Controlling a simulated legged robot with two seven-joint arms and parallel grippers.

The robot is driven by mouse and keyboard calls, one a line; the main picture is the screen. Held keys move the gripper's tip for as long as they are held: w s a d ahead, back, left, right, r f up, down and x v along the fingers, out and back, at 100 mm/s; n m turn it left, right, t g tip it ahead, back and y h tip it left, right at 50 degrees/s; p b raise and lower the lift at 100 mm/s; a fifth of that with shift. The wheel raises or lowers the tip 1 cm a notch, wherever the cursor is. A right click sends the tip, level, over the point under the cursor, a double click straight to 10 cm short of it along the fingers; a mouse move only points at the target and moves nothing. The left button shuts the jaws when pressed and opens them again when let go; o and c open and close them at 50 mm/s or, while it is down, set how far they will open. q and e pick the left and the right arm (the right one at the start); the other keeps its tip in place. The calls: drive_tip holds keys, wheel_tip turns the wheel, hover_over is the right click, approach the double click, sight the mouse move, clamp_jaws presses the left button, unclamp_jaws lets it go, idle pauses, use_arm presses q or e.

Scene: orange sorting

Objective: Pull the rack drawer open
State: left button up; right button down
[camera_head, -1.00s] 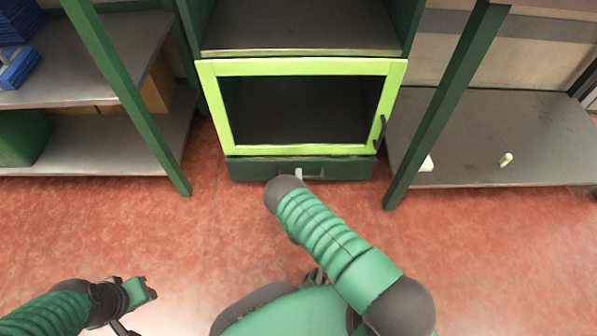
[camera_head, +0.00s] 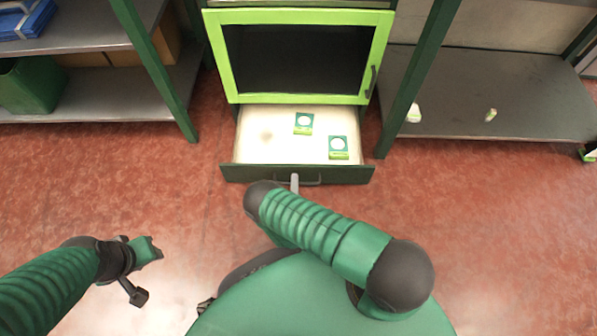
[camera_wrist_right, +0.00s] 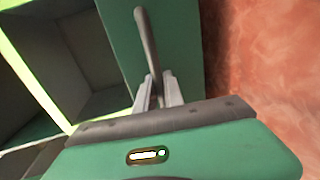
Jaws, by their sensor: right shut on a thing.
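The rack drawer (camera_head: 240,174) is pulled out below the lime-framed cabinet door in the head view. Its pale inside shows, and its dark green front carries a dark bar handle (camera_head: 312,183). My right gripper (camera_head: 295,183) is at the handle, its tip showing past my right arm. In the right wrist view my right gripper (camera_wrist_right: 159,92) is shut on the handle (camera_wrist_right: 147,40), with a finger on each side. My left gripper (camera_head: 148,268) hangs over the floor at lower left, away from the drawer; its finger opening is unclear.
Two green-and-white items (camera_head: 303,123) (camera_head: 339,147) lie in the drawer. The lime-framed door (camera_head: 300,17) above is closed. Shelves (camera_head: 100,95) (camera_head: 460,115) stand on both sides, with green posts flanking the rack. Red floor (camera_head: 480,220) is clear in front.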

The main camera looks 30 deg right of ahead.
use_arm(q)
drive_tip(key=shift+s+r+p, duration=0.15)
drive_tip(key=shift+r+p, duration=0.25)
use_arm(e)
drive_tip(key=shift+s+a+f, duration=0.1)
drive_tip(key=shift+s+a, duration=0.3)
drive_tip(key=shift+s, duration=0.4)
drive_tip(key=shift+s+a, duration=0.45)
drive_tip(key=shift+s, duration=0.3)
drive_tip(key=shift+s+a+f, duration=0.1)
drive_tip(key=shift+s+a, duration=0.3)
drive_tip(key=shift+s, duration=0.4)
drive_tip(key=c, duration=1.5)
unclamp_jaws()
drive_tip(key=shift+w, duration=0.1)
drive_tip(key=shift+o, duration=0.2)
drive_tip(key=shift+r, duration=0.1)
